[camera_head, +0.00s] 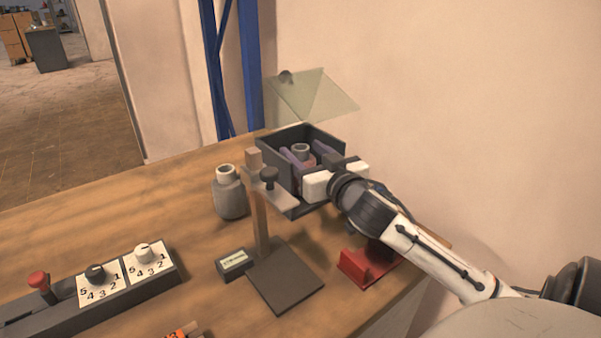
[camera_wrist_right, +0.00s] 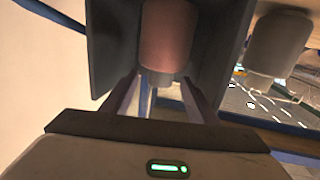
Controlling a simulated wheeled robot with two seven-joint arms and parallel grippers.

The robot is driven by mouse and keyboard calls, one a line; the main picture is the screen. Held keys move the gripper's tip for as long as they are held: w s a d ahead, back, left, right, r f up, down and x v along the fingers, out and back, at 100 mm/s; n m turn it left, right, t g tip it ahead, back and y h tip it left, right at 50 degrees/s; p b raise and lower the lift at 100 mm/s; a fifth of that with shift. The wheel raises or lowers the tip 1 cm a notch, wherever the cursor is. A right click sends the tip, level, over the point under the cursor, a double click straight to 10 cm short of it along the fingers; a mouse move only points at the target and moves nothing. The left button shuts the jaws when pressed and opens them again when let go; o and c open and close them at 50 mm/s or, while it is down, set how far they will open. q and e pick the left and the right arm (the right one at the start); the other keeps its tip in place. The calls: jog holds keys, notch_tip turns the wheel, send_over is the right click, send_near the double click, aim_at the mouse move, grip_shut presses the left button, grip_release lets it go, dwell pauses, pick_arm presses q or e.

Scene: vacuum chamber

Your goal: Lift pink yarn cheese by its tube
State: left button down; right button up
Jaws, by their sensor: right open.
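The pink yarn cheese (camera_head: 303,163) stands inside an open dark box (camera_head: 273,168), with its pale tube (camera_head: 301,149) at the top. My right gripper (camera_head: 308,157) reaches into the box from the right. Its open fingers (camera_wrist_right: 160,84) are on either side of the tube end; contact cannot be told. The lower part of the cheese is hidden in the head view. My left gripper is not in view.
A glass lid (camera_head: 312,95) is raised behind the box. A grey yarn cheese (camera_head: 230,197) stands left of the stand with its dark base (camera_head: 285,277). A red holder (camera_head: 368,266) sits below my right arm. A knob panel (camera_head: 120,275) is at front left.

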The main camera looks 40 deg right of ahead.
jog(key=shift+w, duration=0.15)
grip_shut()
jog(key=shift+r, duration=0.1)
